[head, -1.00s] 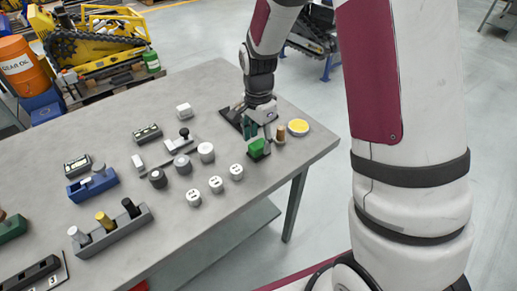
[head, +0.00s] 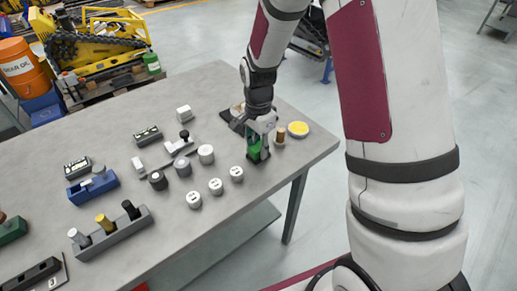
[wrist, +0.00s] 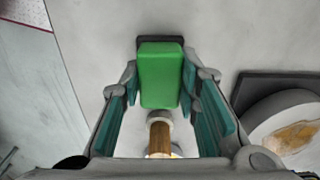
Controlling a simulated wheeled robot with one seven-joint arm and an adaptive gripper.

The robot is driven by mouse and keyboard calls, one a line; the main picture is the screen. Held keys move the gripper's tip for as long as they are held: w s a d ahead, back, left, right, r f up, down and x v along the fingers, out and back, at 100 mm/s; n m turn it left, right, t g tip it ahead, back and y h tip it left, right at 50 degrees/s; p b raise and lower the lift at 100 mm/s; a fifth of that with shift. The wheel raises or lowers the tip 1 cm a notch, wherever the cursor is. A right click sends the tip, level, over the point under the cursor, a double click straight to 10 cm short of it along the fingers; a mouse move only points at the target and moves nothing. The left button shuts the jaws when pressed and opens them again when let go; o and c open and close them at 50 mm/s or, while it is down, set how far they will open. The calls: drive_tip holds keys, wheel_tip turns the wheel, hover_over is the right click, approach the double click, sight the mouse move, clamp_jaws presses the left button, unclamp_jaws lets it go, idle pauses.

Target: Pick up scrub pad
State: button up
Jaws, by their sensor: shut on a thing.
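The scrub pad is a green block (wrist: 160,77) between my gripper's two teal-lined fingers in the wrist view. My gripper (head: 258,147) is over the right part of the table in the head view, and the green pad (head: 254,149) shows partly behind its fingers. My gripper is shut on the pad, with a finger at each side of it. A dark base (wrist: 160,41) shows at the pad's far end. I cannot tell whether the pad is clear of this base.
A wooden peg (head: 280,135) and a yellow-topped round dish (head: 299,129) stand close to the right of my gripper. White round pieces (head: 236,173) stand to the left. A dark board (wrist: 275,85) lies beside my gripper. The table's right edge is near.

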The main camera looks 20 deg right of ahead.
sight(258, 145)
drive_tip(key=shift+r, duration=0.15)
drive_tip(key=shift+r, duration=0.6)
wheel_tip(258, 145, up, 2)
drive_tip(key=shift+w+r, duration=0.1)
drive_tip(key=shift+r, duration=0.05)
drive_tip(key=s+d, duration=0.3)
drive_tip(key=s, duration=0.4)
drive_tip(key=s+d+r, duration=0.1)
drive_tip(key=s+d, duration=0.1)
drive_tip(key=s, duration=0.6)
drive_tip(key=shift+d, duration=0.4)
drive_tip(key=shift+r, duration=0.1)
drive_tip(key=o, duration=0.6)
drive_tip(key=c, duration=0.5)
